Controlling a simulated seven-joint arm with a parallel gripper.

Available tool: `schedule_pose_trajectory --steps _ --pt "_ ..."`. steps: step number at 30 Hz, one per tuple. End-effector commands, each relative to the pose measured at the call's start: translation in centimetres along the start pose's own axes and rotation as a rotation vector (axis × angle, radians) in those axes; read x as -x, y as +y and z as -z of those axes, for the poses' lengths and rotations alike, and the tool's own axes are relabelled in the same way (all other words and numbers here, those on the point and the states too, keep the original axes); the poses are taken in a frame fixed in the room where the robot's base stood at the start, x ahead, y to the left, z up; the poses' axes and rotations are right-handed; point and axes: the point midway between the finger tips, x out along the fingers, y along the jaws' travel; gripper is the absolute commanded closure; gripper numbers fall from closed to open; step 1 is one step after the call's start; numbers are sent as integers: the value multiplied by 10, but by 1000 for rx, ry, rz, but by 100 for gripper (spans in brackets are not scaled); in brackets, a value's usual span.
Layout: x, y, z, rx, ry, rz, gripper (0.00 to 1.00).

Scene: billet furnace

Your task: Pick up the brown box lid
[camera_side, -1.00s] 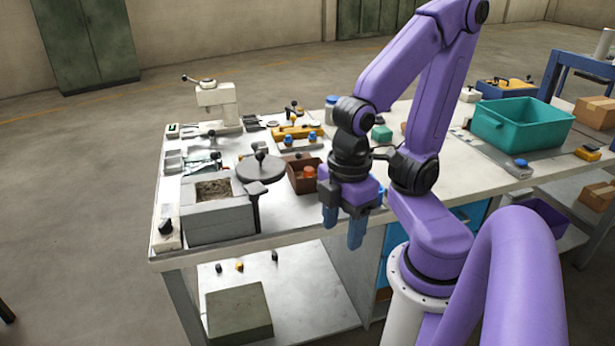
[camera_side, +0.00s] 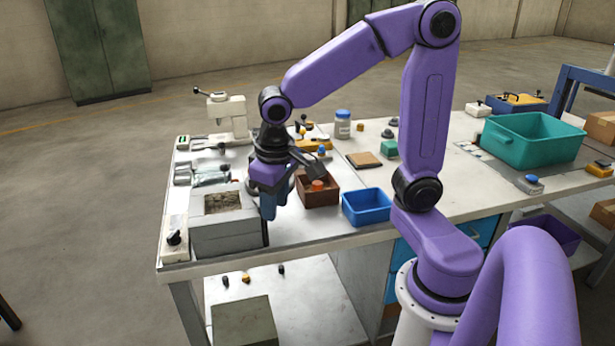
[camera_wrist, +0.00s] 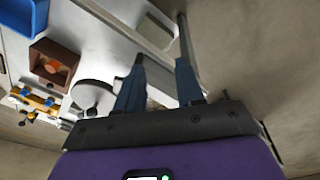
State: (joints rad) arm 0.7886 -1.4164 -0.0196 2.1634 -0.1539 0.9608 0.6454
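The brown lid (camera_side: 364,160) appears to be the flat square piece lying on the table behind the blue bin. A brown box (camera_side: 318,188), open at the top with an orange-red object inside, stands left of the bin; it also shows in the wrist view (camera_wrist: 52,66). My gripper (camera_side: 268,212) points down beside the grey furnace block, left of the brown box and well away from the lid. In the wrist view my gripper (camera_wrist: 160,62) has its two blue fingers apart, with nothing clearly held. The lid is not visible there.
The grey furnace block (camera_side: 222,228) is close to my gripper. A blue bin (camera_side: 366,207) stands near the front edge. A teal crate (camera_side: 530,138) is at the right.

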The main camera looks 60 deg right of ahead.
Motion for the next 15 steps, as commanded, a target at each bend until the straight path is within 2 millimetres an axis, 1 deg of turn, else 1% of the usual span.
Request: schedule_pose_trajectory --steps 1,3,5,6,8,9,11,12,14,15 --pt "-2 10 19 -113 3 -18 63" --pt "-5 25 43 -274 12 -42 63" --pt "-8 40 62 -411 20 -63 63" --pt "-10 52 75 -502 26 -77 63" --pt "-14 70 92 -641 36 -99 63" --pt "-16 83 102 -733 44 -114 63" --pt "-20 104 118 -869 57 -136 63" --pt "-23 120 126 -961 65 -151 63" --pt "-27 143 138 -1097 80 -176 63" --pt "-30 160 145 -1189 90 -191 63"
